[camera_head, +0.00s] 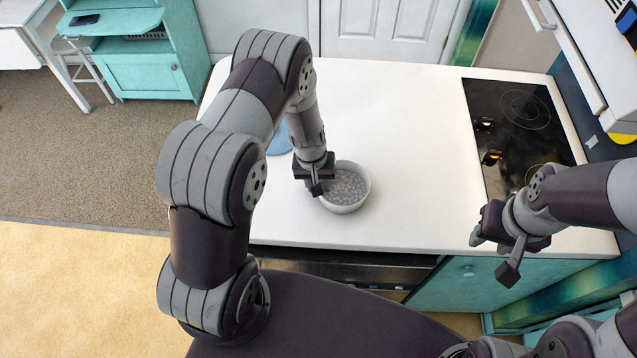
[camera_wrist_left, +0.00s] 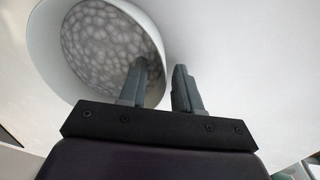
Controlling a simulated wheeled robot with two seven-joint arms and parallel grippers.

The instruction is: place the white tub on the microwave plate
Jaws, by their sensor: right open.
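The white tub (camera_head: 347,208) stands upright on the white counter, with a grey pebble-like pattern inside. It also fills the upper left of the left wrist view (camera_wrist_left: 50,60). My left gripper (camera_head: 316,185) points down at the tub's left side in the head view. In the left wrist view my left gripper (camera_wrist_left: 160,85) has its fingers apart, one over the tub's inside and the other outside the rim. A blue round plate (camera_head: 281,142) lies on the counter behind my left arm, mostly hidden. My right gripper (camera_head: 491,252) is open and empty near the counter's front right edge.
A black cooktop (camera_head: 520,125) with small dark and yellow items lies at the counter's right. The counter (camera_head: 410,130) is clear between the tub and cooktop. A teal cabinet (camera_head: 150,75) stands at the back left.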

